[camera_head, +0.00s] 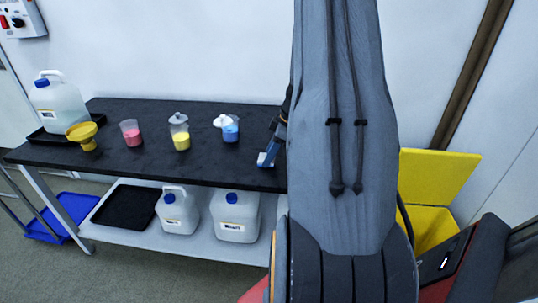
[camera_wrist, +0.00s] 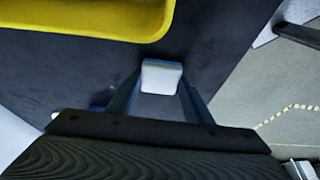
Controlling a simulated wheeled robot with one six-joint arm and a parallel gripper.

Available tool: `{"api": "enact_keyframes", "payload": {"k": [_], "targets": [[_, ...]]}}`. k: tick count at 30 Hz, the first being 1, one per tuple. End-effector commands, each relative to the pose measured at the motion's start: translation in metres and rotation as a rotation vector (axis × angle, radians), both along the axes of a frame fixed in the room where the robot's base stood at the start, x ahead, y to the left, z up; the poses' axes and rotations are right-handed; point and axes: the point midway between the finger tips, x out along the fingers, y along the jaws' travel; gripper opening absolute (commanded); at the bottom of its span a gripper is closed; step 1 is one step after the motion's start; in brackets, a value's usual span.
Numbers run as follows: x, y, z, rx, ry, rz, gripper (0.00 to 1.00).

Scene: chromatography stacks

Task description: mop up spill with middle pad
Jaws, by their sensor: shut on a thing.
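My gripper (camera_head: 273,146) is shut on a small white-and-blue pad (camera_head: 265,159), held over the right part of the black bench top (camera_head: 105,160). In the wrist view the pad (camera_wrist: 162,78) sits between the two finger ends, with its white face showing and a blue edge along the top. I cannot tell whether the pad touches the bench. No spill and no other pads show in either view. My arm hides the right end of the bench in the head view.
A yellow tray or bin rim (camera_wrist: 120,32) lies near the pad. Beakers with pink (camera_head: 131,133), yellow (camera_head: 180,133) and blue (camera_head: 229,128) contents, a yellow funnel (camera_head: 83,134) and a jug (camera_head: 60,103) stand leftward. A yellow bin (camera_head: 435,180) stands right.

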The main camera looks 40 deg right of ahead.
Motion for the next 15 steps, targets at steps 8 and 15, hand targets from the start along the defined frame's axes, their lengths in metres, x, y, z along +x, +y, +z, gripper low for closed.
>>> {"api": "enact_keyframes", "payload": {"k": [8, 15], "targets": [[-0.001, -0.0008, -0.0032, 0.0, 0.0, 0.0, 0.25], [0.0045, 0.0039, -0.0034, 0.0, 0.0, 0.001, 0.25]]}}
